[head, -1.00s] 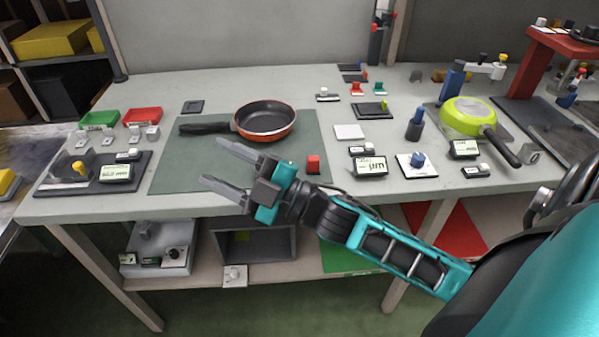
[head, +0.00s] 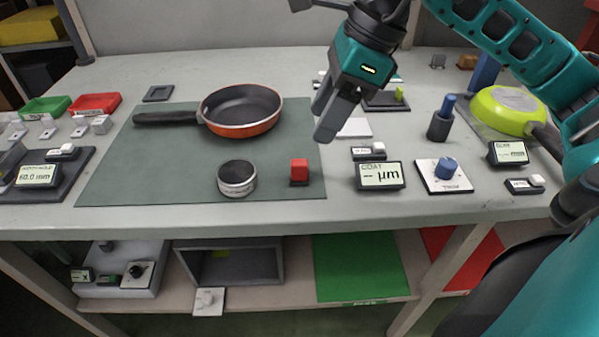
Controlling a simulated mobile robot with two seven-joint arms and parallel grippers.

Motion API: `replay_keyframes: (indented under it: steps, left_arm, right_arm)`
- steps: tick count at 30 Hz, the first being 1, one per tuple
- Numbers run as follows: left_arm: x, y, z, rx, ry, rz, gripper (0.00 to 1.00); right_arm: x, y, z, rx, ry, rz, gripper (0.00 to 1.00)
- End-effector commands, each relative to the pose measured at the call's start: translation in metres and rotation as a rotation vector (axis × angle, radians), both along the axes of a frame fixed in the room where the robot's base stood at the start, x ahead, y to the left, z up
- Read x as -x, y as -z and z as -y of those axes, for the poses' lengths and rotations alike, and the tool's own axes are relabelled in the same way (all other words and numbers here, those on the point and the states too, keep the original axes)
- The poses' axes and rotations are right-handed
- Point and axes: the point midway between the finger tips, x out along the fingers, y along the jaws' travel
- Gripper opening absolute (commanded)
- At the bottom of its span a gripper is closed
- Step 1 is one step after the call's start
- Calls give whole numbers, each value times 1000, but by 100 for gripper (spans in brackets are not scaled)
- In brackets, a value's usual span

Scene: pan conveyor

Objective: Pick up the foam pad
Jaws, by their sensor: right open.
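A flat white square pad (head: 355,128), which looks like the foam pad, lies on the bench just right of the green mat. Its left part is hidden behind my right gripper. My right gripper (head: 325,122) comes in from the upper right and points down, open and empty. Its fingers appear in front of the mat's right edge, beside the pad in the picture. I cannot tell how high they are above the bench. My left gripper is out of view.
An orange pan (head: 241,112) lies on the green mat (head: 130,165), with a metal ring-shaped cup (head: 237,179) and a red block (head: 299,171) nearer. A gauge display (head: 380,176) and a dark blue-topped holder (head: 440,122) stand near the pad. A lime pan (head: 505,112) is at right.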

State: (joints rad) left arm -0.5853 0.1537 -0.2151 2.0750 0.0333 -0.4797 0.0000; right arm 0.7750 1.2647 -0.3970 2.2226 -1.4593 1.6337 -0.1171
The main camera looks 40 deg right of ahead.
Motion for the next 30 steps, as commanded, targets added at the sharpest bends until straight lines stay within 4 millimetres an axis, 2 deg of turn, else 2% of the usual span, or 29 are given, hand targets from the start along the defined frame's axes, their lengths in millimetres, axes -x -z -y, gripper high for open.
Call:
replay_keyframes:
  steps: [1, 4, 11, 21, 30]
  left_arm:
    - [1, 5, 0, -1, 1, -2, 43]
    - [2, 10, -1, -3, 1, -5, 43]
    - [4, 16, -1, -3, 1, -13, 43]
    - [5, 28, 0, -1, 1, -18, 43]
    - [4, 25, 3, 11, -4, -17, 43]
  right_arm:
    - [-2, 13, -4, -3, -2, -4, 55]
    - [-5, 28, -10, -4, -2, -4, 55]
    - [-9, 45, -16, -5, -2, -1, 55]
    - [-13, 86, -35, -7, -2, -3, 55]
    - [-15, 90, -36, -6, -1, -1, 55]
